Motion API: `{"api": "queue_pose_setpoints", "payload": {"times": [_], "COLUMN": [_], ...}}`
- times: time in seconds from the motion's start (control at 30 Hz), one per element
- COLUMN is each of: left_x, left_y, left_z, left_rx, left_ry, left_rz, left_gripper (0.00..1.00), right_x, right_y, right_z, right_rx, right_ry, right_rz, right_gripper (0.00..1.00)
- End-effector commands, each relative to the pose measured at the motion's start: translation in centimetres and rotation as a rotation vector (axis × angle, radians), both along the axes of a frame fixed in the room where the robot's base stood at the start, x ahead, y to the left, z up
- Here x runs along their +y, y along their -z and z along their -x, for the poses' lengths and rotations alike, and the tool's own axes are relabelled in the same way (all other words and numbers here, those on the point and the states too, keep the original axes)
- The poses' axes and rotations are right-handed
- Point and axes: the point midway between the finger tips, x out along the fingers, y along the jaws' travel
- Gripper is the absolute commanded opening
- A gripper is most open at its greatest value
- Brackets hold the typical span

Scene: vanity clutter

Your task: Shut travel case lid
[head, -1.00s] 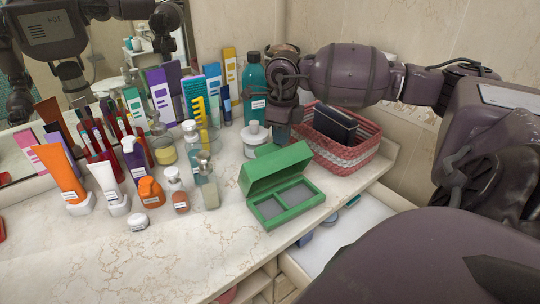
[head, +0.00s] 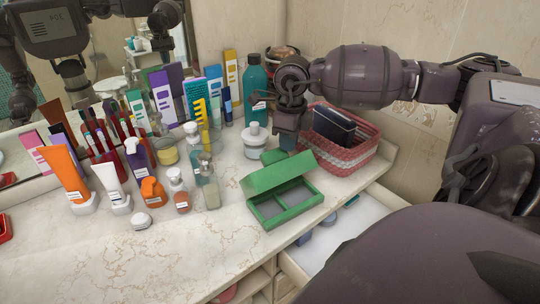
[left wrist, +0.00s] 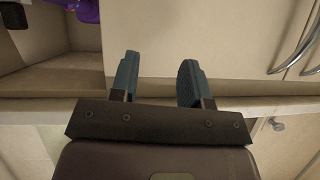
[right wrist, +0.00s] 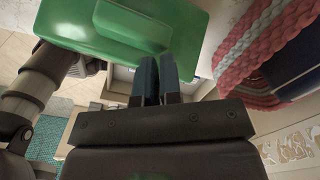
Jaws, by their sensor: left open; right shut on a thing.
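The green travel case (head: 288,216) sits near the front edge of the marble counter, its two-compartment grey tray facing up. Its green lid (head: 278,174) is raised at the back and leans forward over the tray, partly open. My right gripper (head: 288,141) is behind the lid, its fingers close together. In the right wrist view, its fingertips (right wrist: 160,75) overlap the edge of the green lid (right wrist: 75,25); the exact contact is hard to see. My left gripper (left wrist: 157,80) is open and empty in front of pale cabinet fronts, away from the case.
A red-and-white woven basket (head: 345,157) holding a dark box stands right of the case. A white jar (head: 255,143) and teal bottle (head: 255,88) stand behind. Several bottles and tubes crowd the left. An open drawer (head: 345,225) lies below the counter edge. The front-left counter is clear.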

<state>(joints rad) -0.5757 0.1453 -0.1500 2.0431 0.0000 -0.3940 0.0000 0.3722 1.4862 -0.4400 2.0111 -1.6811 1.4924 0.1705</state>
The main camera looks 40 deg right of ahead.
Motion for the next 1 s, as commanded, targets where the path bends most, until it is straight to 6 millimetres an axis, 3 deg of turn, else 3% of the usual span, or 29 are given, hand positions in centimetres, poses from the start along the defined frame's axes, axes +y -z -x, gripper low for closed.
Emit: {"api": "queue_pose_setpoints", "payload": {"times": [0.03, 0.57, 1.0], "left_x": [0.0, 0.0, 0.0], "left_y": [0.1, -0.2, -2.0], "left_z": [0.0, 0.0, -0.2], "left_rx": [0.0, -0.001, -0.01], "left_ry": [0.0, 0.001, 0.0], "left_rz": [0.0, -0.001, -0.001], "left_gripper": [0.43, 0.43, 0.43], "right_x": [0.2, 0.5, 0.4], "right_y": [1.6, 1.7, -1.6], "right_z": [1.1, 2.2, 2.0], "right_rx": [0.037, 0.033, 0.024], "right_ry": [-0.001, 0.0, 0.0], "right_rz": [-0.008, -0.008, -0.005], "right_gripper": [0.0, 0.0, 0.0]}}
